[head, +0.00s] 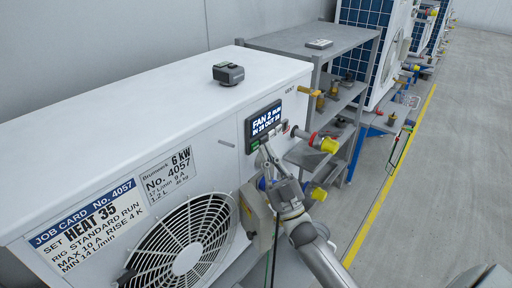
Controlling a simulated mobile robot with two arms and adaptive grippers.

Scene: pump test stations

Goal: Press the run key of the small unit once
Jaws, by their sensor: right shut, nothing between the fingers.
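The white unit (225,115) fills the left and middle of the head view, with a 6 kW label (168,174) and a fan grille on its front. Its dark display panel (264,118) reads FAN 2, RUN, with a line of IN and OUT values below. A small green key (255,144) shows at the panel's lower left. My right gripper (265,150) is shut and empty, its fingertips at the lower edge of the panel beside the green key. I cannot tell whether they touch it. My left gripper is not in view.
A job card (88,221) on the front reads SET HEAT 35. A dark grey block (228,74) lies on top. Yellow-capped fittings (329,145) stick out right of the panel. A grey shelf (305,38) stands behind. The floor at right is clear.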

